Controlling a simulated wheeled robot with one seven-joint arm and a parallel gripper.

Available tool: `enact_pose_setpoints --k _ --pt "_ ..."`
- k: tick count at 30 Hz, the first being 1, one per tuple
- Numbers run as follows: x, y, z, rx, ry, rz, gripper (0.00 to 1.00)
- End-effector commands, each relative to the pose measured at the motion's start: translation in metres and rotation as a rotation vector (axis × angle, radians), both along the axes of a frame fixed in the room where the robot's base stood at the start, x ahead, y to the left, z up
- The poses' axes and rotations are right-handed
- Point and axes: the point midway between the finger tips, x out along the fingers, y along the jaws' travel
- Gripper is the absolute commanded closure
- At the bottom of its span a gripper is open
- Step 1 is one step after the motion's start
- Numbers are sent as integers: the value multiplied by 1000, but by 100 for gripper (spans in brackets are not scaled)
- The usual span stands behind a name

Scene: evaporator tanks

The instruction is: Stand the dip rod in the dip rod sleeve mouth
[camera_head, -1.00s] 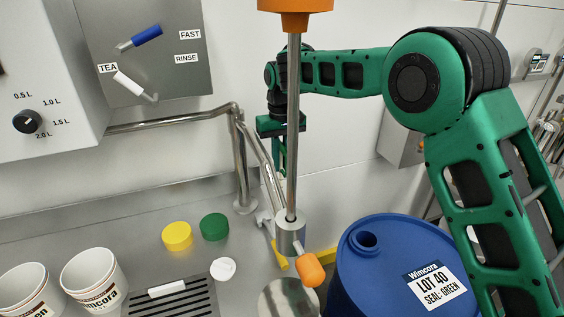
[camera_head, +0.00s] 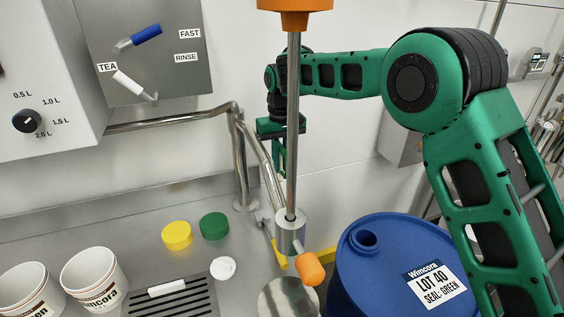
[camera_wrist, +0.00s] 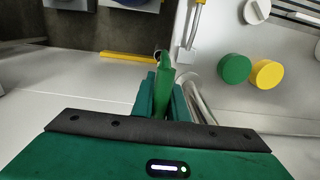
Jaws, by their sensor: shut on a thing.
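My gripper (camera_wrist: 163,98) is shut on a narrow green piece (camera_wrist: 163,82), which I take to be the dip rod's grip. The piece sticks out past the fingertips, and its far end lies close to a small ring-like round shape in the wrist view. I cannot tell whether they touch. In the head view my gripper (camera_head: 277,150) is near the back wall, partly hidden behind an upright steel rod, and the held thing is mostly hidden. I cannot clearly pick out the dip rod sleeve mouth in either view.
The upright steel rod (camera_head: 293,130) ends in a metal collar with an orange handle (camera_head: 310,269). A blue drum (camera_head: 345,275) with a round opening stands right. Yellow (camera_head: 176,235) and green (camera_head: 214,226) caps, white cups (camera_head: 93,272) and a bent steel pipe (camera_head: 175,120) are left.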

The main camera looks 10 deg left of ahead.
Motion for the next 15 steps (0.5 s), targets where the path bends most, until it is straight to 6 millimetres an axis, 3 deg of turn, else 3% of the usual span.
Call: enact_pose_setpoints --k 15 --pt "0 0 -13 0 0 0 100"
